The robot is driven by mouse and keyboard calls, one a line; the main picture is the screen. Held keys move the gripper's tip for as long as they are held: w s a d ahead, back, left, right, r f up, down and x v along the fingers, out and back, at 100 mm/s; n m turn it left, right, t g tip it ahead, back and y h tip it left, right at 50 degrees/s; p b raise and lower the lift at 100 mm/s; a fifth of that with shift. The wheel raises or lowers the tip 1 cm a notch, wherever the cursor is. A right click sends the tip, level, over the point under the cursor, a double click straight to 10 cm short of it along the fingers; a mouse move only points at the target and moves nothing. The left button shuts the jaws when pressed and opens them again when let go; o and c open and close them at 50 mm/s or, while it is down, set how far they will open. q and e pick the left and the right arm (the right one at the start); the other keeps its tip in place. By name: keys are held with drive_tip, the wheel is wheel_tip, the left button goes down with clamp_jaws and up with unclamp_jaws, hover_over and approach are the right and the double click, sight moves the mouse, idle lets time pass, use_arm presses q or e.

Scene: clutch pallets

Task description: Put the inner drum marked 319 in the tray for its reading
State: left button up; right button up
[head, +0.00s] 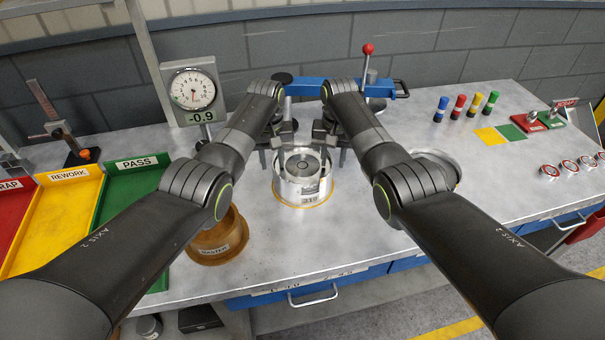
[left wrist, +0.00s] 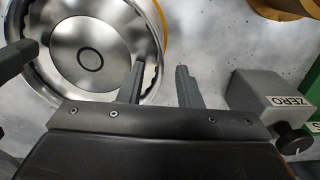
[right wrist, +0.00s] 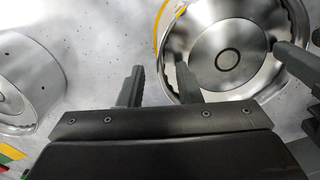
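In the left wrist view, the open fingers (left wrist: 158,84) lie either side of the drum's rim (left wrist: 152,40). In the right wrist view, the open fingers (right wrist: 163,86) also lie either side of the rim (right wrist: 172,42). The green PASS (head: 125,185), yellow REWORK (head: 62,215) and red (head: 15,210) trays are at left. The gauge (head: 193,92) reads -0.9.
A brass-coloured ring (head: 222,240) stands front left of the drum. Another silver drum (right wrist: 25,85) stands at right, partly behind my right arm. A blue fixture (head: 305,88) with a red-knobbed lever is behind. Coloured cylinders (head: 458,107) stand at back right.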

use_arm(q)
clamp_jaws()
use_arm(e)
clamp_jaws()
idle(0.9)
use_arm(q)
drive_tip(key=shift+w+r, duration=0.2)
drive_tip(key=shift+r, duration=0.15)
use_arm(e)
drive_tip(key=shift+w+r, duration=0.15)
drive_tip(key=shift+r, duration=0.2)
